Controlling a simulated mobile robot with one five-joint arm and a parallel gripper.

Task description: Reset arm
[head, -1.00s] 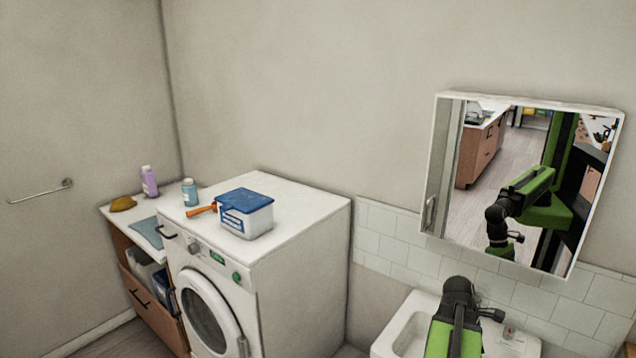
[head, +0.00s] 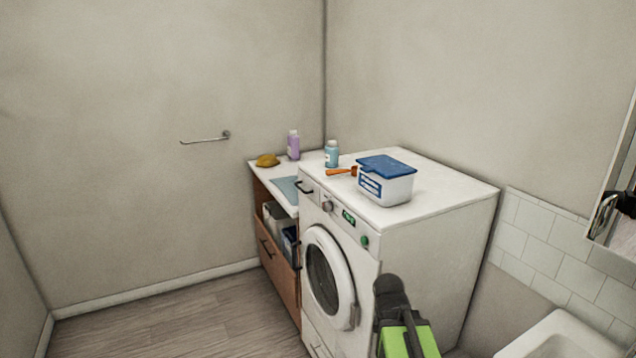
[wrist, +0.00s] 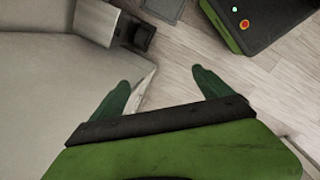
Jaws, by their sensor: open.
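My gripper (wrist: 160,88) shows in the wrist view with its two dark green fingers spread apart and nothing between them. Pale wood floor and part of a light grey surface lie beyond the fingers. In the head view my green and black arm (head: 405,338) reaches up from the bottom edge, in front of the washing machine (head: 440,245). The fingers cannot be made out in the head view.
On the washing machine sit a white tub with a blue lid (head: 387,180), an orange-handled tool (head: 342,171) and a teal bottle (head: 331,154). A cabinet (head: 262,192) adjoins it. A sink (head: 560,338) is at lower right. Floor (head: 190,315) at left is clear.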

